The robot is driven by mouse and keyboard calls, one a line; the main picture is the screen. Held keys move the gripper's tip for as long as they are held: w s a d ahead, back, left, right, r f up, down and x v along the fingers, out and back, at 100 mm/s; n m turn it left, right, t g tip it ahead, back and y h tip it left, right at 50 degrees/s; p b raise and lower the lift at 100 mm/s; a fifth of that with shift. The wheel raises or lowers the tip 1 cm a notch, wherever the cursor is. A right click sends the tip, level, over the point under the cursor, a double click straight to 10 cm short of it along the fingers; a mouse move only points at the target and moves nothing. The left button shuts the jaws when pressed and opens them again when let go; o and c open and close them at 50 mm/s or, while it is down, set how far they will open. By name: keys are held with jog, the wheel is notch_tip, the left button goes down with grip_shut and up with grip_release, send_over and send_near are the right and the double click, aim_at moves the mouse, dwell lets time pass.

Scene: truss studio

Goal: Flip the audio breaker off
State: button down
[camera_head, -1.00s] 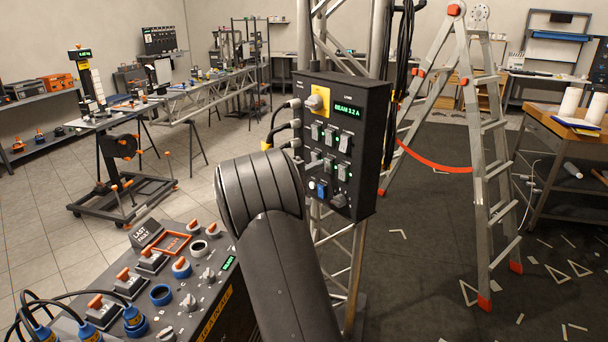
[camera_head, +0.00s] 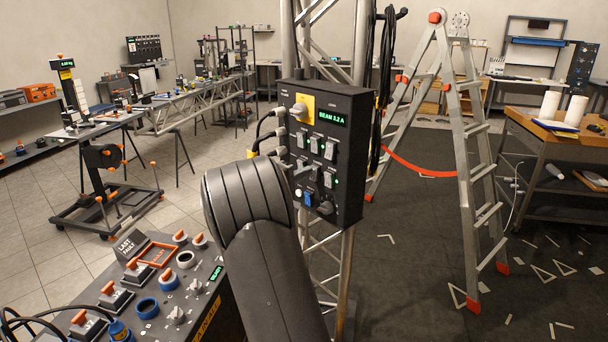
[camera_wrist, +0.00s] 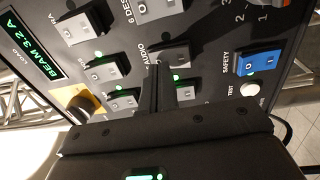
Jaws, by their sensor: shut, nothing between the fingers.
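My gripper (camera_wrist: 157,70) is shut and empty. Its fingertips point at the panel and overlap the lower-left edge of the audio rocker in the wrist view; I cannot tell whether they touch. A similar rocker (camera_wrist: 187,90) sits just right of the fingers, with a lit green lamp near it. In the head view my arm hides most of the gripper.
A blue SAFETY switch (camera_wrist: 260,62) and a white TEST button (camera_wrist: 250,90) lie to the right. A yellow-backed knob (camera_head: 300,109) and the BEAM 3.2 A display (camera_head: 331,117) are higher on the panel. Cables enter its left side. A control desk (camera_head: 150,290) stands lower left, a ladder (camera_head: 470,150) right.

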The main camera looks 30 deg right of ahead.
jog(key=s+a+r, duration=0.1)
jog(key=s+a, duration=0.1)
jog(key=a, duration=1.1)
jog(key=shift+s+a+r, duration=0.15)
jog(key=shift+a+r, duration=0.05)
jog(key=shift+r, duration=0.05)
jog(key=s+a+f+m+g+y, duration=0.1)
jog(key=s+a+m+g+y, duration=0.15)
jog(key=s+y, duration=1.15)
jog(key=s+a+f+t+y, duration=0.1)
jog(key=s+a+t+y, duration=0.1)
jog(key=s+a, duration=0.6)
jog(key=s+a+f+t+y, duration=0.1)
jog(key=s+a+t+y, duration=0.1)
jog(key=s+a, duration=0.6)
jog(key=s+t, duration=0.1)
jog(key=s, duration=0.4)
jog(key=shift+s+a+f+y, duration=0.15)
jog(key=shift+a+f+y, duration=0.15)
jog(key=shift+a, duration=0.1)
jog(key=shift+n, duration=0.25)
